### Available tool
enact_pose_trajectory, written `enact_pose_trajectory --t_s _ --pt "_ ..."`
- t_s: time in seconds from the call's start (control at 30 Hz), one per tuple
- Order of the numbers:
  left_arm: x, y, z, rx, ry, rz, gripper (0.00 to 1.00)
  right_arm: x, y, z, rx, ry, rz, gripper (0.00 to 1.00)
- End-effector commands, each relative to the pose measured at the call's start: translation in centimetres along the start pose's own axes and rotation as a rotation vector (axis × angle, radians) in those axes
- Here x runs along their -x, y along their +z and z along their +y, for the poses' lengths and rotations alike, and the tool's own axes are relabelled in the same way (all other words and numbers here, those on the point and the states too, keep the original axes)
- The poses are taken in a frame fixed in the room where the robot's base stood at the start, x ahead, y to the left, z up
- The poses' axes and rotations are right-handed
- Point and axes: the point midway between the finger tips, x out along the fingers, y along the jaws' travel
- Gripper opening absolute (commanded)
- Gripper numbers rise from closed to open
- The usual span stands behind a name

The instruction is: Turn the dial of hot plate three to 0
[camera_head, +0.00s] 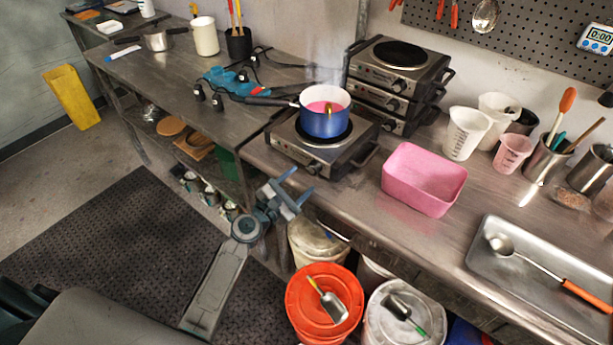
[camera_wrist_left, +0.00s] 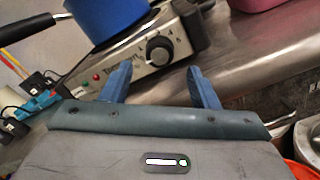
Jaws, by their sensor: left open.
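A hot plate (camera_head: 284,143) with a steel front stands on the bench with a blue pot (camera_head: 325,121) of pink liquid on it. I cannot read a number on it. Its black round dial (camera_wrist_left: 158,49) is on the front panel, beside a red light; the dial's pointer setting is too small to read. My left gripper (camera_head: 297,185) is open and empty in front of this panel, apart from the dial. In the left wrist view the dial lies beyond the gap between the two blue fingertips (camera_wrist_left: 158,74). My right gripper is not in view.
More hot plates (camera_head: 398,72) are stacked behind, to the right. A pink tub (camera_head: 423,180) stands on the bench to the right. The pot's black handle (camera_head: 270,101) sticks out left, near cables. Lidded buckets (camera_head: 300,305) stand below the bench edge.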

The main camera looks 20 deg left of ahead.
Motion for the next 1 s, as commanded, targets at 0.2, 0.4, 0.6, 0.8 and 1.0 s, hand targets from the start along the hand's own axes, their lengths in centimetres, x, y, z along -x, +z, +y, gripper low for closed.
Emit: enact_pose_trajectory --t_s 0.2,0.4,0.6,0.8,1.0 --pt "4.2 -0.2 -0.1 -0.001 -0.001 0.001 0.55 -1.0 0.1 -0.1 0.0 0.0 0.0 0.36" --pt "6.1 -0.1 -0.1 0.0 -0.001 0.0 0.55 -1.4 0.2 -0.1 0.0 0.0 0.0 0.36" --pt "6.3 0.0 0.0 0.001 0.0 -0.001 0.55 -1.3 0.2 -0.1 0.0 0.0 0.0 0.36" --pt "6.3 0.0 0.0 0.001 0.0 -0.001 0.55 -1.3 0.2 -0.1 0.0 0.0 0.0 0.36" --pt "6.3 -0.3 -0.2 -0.007 -0.002 0.007 0.55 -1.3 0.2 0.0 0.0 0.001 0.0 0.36"
